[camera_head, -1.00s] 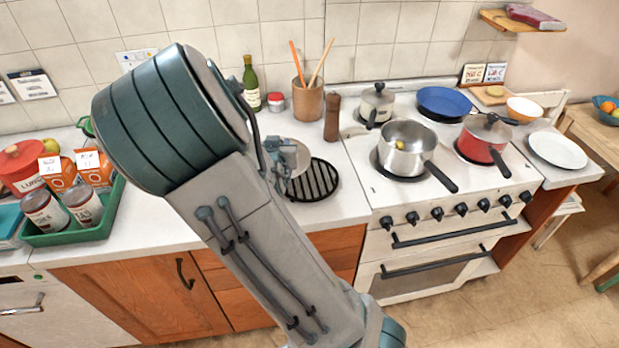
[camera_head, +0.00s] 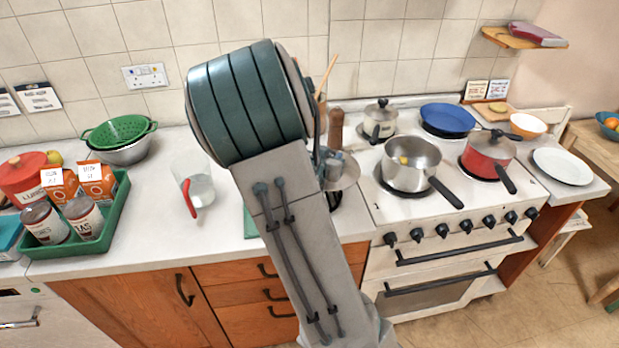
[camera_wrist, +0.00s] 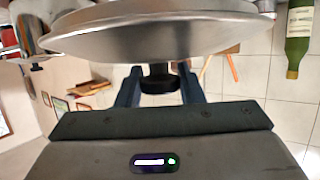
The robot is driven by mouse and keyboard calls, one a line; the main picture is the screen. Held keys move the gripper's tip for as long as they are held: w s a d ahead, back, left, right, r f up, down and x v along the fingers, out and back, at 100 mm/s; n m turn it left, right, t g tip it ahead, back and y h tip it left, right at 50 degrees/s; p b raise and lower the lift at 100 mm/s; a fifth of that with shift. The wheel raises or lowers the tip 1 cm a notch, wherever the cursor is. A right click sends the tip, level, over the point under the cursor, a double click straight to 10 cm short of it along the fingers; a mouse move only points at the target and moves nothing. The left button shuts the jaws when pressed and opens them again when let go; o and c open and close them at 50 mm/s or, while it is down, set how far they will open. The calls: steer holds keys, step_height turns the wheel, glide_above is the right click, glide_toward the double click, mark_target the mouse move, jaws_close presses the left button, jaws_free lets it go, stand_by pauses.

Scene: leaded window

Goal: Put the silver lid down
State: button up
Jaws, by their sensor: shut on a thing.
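The silver lid (camera_wrist: 160,32) fills the upper part of the wrist view, with its dark knob (camera_wrist: 160,82) between the two fingers. My gripper (camera_head: 328,166) is shut on that knob. In the head view the lid (camera_head: 346,172) shows partly behind my arm, held over the counter just left of the stove. The dark round rack (camera_head: 335,200) on the counter is mostly hidden behind my arm and the lid. An open silver saucepan (camera_head: 412,180) with something yellow inside stands on the front left of the stove.
A pepper mill (camera_head: 336,127) stands behind the lid.

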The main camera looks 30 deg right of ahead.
steer(key=a+f, duration=0.1)
steer(key=w+a, duration=0.1)
steer(key=a, duration=0.1)
steer(key=a+f, duration=0.1)
steer(key=shift+w+a+f+p, duration=0.15)
steer(key=shift+a+f+p, duration=0.1)
steer(key=shift+f+p, duration=0.15)
steer(key=shift+f, duration=2.05)
steer(key=shift+f, duration=0.2)
steer(key=o, duration=1.1)
steer(key=shift+r, duration=0.1)
